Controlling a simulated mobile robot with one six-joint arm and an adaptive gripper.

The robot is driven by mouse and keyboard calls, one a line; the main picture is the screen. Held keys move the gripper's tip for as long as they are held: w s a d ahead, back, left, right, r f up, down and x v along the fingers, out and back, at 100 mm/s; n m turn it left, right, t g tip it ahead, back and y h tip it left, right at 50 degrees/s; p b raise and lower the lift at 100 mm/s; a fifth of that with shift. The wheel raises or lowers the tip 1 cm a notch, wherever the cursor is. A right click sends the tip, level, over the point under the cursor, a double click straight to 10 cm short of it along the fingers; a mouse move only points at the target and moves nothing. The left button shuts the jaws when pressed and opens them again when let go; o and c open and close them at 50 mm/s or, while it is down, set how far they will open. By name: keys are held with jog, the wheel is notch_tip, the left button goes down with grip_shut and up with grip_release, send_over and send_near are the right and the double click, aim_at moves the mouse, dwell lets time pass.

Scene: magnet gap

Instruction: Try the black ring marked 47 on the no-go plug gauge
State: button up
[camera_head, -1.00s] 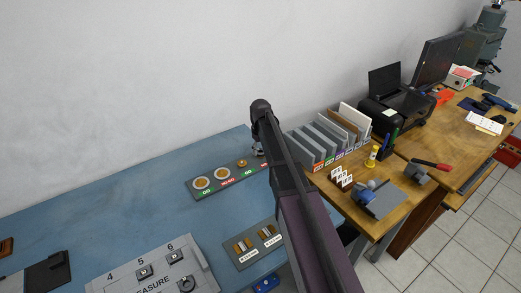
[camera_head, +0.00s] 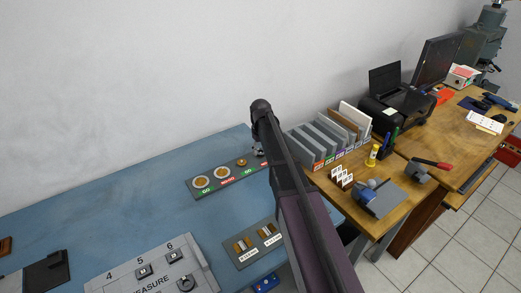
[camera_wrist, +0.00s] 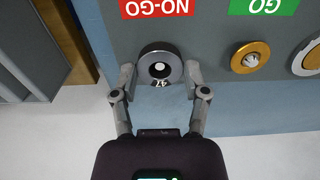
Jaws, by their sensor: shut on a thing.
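The black ring marked 47 (camera_wrist: 147,56) is between the fingertips of my gripper (camera_wrist: 160,74) in the wrist view, and they are shut on its sides. The no-go plug gauge (camera_wrist: 160,69) shows as a pale round end in the middle of the ring's hole, below the red NO-GO label (camera_wrist: 157,8). I cannot tell whether the ring is around the plug or just above it. In the head view, my arm hides most of this spot.
The gauge board (camera_head: 213,190) lies on the blue bench (camera_head: 120,215). A grey rack (camera_head: 318,145) stands right of my arm. A grey measuring panel (camera_head: 150,270) lies in front.

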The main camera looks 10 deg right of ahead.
jog(key=shift+f, duration=0.1)
dwell(0.6)
jog(key=o, duration=1.2)
jog(key=shift+o, duration=0.2)
jog(key=shift+c, duration=0.2)
jog(key=c, duration=0.5)
jog(key=shift+r+p, duration=2.25)
